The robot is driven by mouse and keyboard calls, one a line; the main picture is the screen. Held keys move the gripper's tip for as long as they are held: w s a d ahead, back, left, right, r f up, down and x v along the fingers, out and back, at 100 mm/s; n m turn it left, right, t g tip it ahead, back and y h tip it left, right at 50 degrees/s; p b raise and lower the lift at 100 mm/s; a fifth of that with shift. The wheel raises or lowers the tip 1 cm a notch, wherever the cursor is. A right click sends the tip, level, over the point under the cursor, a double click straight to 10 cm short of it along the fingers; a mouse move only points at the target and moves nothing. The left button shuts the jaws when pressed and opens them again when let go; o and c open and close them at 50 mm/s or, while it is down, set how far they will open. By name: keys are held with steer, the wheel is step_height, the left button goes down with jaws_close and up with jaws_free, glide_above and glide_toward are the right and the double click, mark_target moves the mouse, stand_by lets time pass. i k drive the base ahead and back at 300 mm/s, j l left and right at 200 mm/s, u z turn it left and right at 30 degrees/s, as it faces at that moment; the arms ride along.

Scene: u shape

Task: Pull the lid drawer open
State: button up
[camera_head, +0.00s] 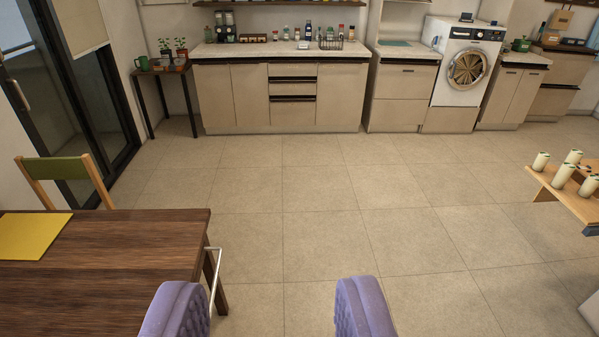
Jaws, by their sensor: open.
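My gripper (270,318) shows at the bottom of the view as two purple padded fingers, wide apart with only floor between them. Beige lower cabinets (282,97) stand along the far wall, well away from my gripper. Their middle column has a stack of drawers (292,90) with dark handle strips. To the right, another unit (402,92) has wide drawer fronts. All these fronts look shut. I cannot tell which of them is the lid drawer.
A dark wooden table (120,245) with a yellow mat (30,235) and a green-backed chair (65,175) are at left. A low table (570,190) with candles is at right. The tiled floor between is clear.

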mark_target(276, 87)
steer(key=i+l+z, duration=0.25)
steer(key=i, duration=0.25)
steer(key=i+l+z, duration=0.15)
steer(key=i+z, duration=0.15)
steer(key=i, duration=0.25)
steer(key=i+j+u, duration=0.1)
steer(key=i+u, duration=0.15)
steer(key=i, duration=0.5)
steer(key=i+l+u, duration=0.1)
steer(key=i+u, duration=0.2)
steer(key=i, duration=3.25)
